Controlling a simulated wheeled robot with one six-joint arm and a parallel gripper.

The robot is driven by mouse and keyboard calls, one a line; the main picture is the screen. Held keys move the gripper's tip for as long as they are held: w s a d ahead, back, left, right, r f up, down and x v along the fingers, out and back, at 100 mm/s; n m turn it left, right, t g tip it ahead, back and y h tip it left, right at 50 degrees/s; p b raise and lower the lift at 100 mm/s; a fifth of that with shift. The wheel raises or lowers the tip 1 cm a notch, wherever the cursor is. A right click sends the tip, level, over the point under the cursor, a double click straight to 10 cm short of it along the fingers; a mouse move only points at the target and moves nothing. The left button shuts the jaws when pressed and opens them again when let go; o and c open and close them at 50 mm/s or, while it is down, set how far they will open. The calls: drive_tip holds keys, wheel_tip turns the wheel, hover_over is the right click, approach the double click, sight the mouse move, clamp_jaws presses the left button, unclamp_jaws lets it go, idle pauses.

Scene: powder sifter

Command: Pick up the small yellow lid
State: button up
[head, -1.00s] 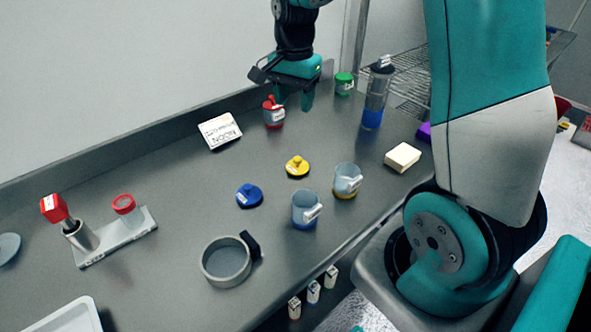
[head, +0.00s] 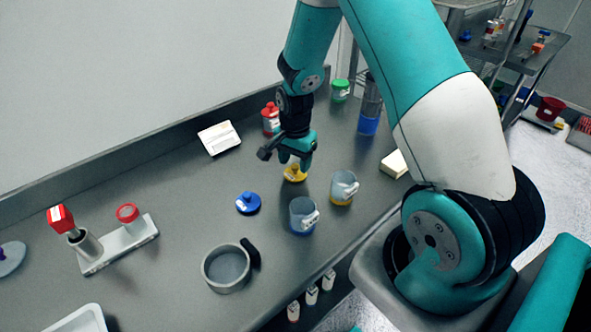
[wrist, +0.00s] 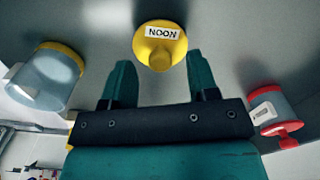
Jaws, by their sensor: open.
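The small yellow lid (head: 295,174) lies on the grey counter, with a round knob on top. In the wrist view the yellow lid (wrist: 159,45) carries a white label reading "NOON" and sits just beyond the fingertips, between their lines. My gripper (head: 295,163) is over the lid in the head view, fingers pointing down, and hides part of it. In the wrist view my gripper (wrist: 160,75) is open and empty, its two teal fingers apart.
A blue lid (head: 248,203), a blue-based cup (head: 302,217) and a yellow-based cup (head: 343,187) stand close by. A red-topped container (head: 269,118) is behind my gripper. A sieve ring (head: 226,268) lies nearer the front.

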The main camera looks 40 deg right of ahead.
drive_tip(key=shift+f, duration=1.2)
drive_tip(key=c, duration=1)
drive_tip(key=shift+r, duration=0.15)
